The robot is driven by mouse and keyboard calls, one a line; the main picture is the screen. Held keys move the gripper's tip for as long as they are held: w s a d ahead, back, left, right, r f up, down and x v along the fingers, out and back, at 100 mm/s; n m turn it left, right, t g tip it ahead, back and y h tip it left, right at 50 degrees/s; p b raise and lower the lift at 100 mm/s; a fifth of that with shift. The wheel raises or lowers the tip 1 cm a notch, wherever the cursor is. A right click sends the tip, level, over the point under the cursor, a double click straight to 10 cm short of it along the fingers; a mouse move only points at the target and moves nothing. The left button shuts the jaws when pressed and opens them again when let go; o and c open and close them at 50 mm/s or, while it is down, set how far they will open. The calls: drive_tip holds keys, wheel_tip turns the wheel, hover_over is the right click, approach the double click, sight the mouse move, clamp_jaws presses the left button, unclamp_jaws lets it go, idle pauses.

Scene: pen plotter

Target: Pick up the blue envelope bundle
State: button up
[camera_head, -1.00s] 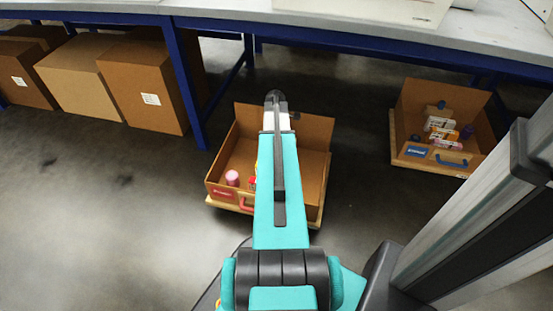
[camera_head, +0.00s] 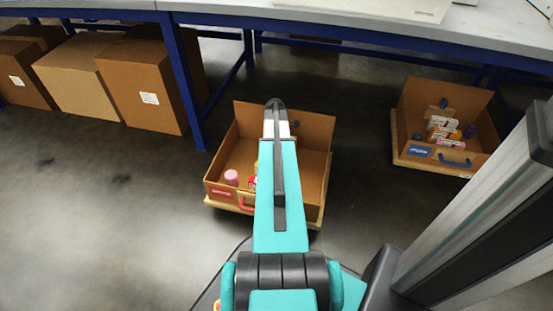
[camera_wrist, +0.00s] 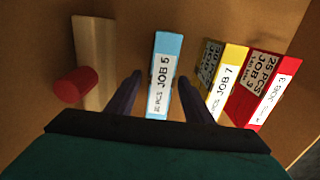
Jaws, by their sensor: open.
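The blue envelope bundle (camera_wrist: 164,85), a slim upright block with a white "JOB 5" label, stands in the middle of the wrist view. My gripper (camera_wrist: 159,80) is open, with one dark finger on each side of the bundle in the picture. I cannot tell whether the fingers reach down to its depth, and no grip shows. A yellow bundle (camera_wrist: 229,78) marked "JOB 7" and a red bundle (camera_wrist: 260,90) stand close to its right. In the head view my arm covers the middle of the open cardboard box (camera_head: 315,160), and the blue bundle is hidden there.
A second open box (camera_head: 470,100) with small goods sits at the right. Closed cartons (camera_head: 140,85) stand at the left, under the bench (camera_head: 350,25).

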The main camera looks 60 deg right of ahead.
idle(0.5)
clamp_jaws()
drive_tip(key=shift+r, duration=0.15)
wheel_tip(320, 180, up, 10)
drive_tip(key=p, duration=0.4)
idle(0.7)
